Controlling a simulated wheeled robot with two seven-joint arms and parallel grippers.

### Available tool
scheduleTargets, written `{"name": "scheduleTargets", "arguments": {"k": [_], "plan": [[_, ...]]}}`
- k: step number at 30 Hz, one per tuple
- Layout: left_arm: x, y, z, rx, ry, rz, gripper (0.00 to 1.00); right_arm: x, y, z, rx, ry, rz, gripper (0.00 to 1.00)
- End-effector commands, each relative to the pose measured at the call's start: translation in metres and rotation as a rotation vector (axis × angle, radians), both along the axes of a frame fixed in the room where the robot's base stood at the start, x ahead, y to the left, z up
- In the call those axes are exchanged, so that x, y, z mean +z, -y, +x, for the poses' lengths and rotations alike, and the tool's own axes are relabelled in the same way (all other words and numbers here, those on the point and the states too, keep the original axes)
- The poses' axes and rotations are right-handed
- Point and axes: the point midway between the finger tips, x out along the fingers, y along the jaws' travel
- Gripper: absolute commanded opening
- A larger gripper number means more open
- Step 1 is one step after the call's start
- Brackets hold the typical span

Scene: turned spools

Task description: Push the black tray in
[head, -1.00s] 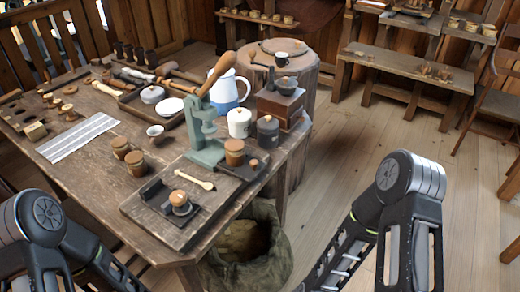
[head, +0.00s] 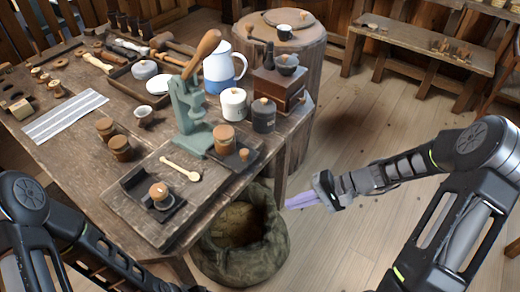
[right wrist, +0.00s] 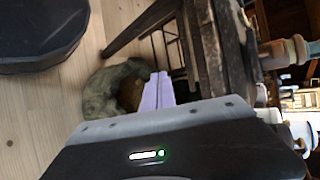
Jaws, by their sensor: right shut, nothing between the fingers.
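Two black trays sit on the wooden board near the table's front edge in the head view. One black tray (head: 247,165) is right of the green press (head: 188,115) and bears a wooden spool (head: 224,138) and a small wooden knob (head: 244,154). The other black tray (head: 133,184) lies front left, with a wooden-topped piece (head: 159,194) in it. My right gripper (head: 300,201) is shut and empty, right of the table edge and apart from both trays. Its lilac fingers show together in the right wrist view (right wrist: 158,92). My left arm shows at lower left; its gripper is out of view.
A cloth sack (head: 262,255) stands on the floor beside the table, left of my right gripper. A dark canister (head: 263,117), a white canister (head: 233,104) and a grinder (head: 279,92) stand behind the right tray.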

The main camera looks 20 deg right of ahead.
Motion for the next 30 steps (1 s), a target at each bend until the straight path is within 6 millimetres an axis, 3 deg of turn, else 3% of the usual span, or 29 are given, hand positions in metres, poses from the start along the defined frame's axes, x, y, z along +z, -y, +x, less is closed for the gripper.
{"name": "scheduleTargets", "arguments": {"k": [1,4,6,9,12,23,30], "plan": [[0.000,0.000,0.000,0.000,0.000,0.000,0.73,0.030,0.013,0.012,-0.011,0.075,0.061,0.00],[-0.001,0.000,0.000,0.000,0.000,0.000,0.73,0.091,0.032,0.026,-0.010,0.241,0.188,0.00],[-0.001,0.000,0.000,0.000,0.000,0.000,0.73,0.123,0.041,0.031,-0.005,0.335,0.246,0.00],[-0.001,0.000,0.000,0.000,0.000,0.000,0.73,0.149,0.049,0.032,0.002,0.416,0.292,0.00],[-0.001,0.000,0.000,0.000,0.000,0.000,0.73,0.157,0.051,0.032,0.005,0.440,0.305,0.00],[-0.001,0.000,0.000,0.000,0.000,0.000,0.73,0.155,0.048,0.033,0.007,0.436,0.306,0.00],[-0.005,0.000,0.000,0.000,0.000,0.000,0.73,0.152,0.028,0.041,0.011,0.435,0.307,0.00]]}}
